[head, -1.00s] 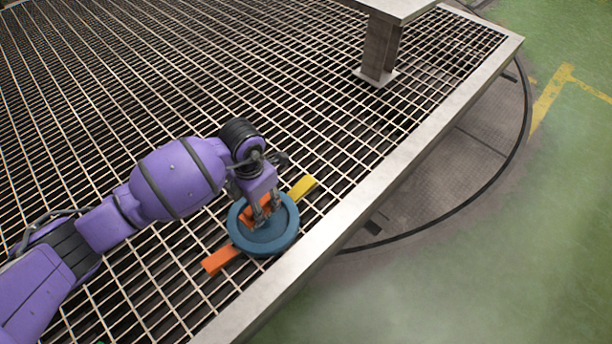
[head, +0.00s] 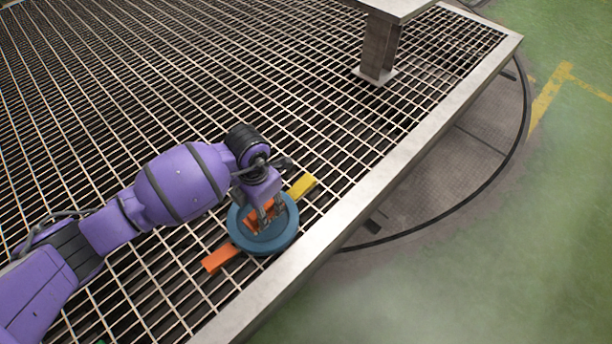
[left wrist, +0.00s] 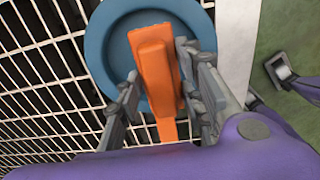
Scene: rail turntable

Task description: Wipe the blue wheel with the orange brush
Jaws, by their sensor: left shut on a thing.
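The blue wheel (head: 283,238) lies flat on the metal grating near its edge, and it also shows in the left wrist view (left wrist: 103,45). My left gripper (head: 266,220) points down over the wheel. Its fingers (left wrist: 158,70) are shut on the orange brush (left wrist: 153,60), which is over the wheel's recessed face. The brush shows partly between the fingers in the head view (head: 252,216). Whether it touches the wheel I cannot tell. My right gripper is not in view.
An orange block (head: 219,258) and a yellow block (head: 302,186) stick out from opposite sides of the wheel. The grating (head: 300,90) has a raised metal edge (head: 400,170), with green floor beyond. A metal post (head: 379,50) stands farther back.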

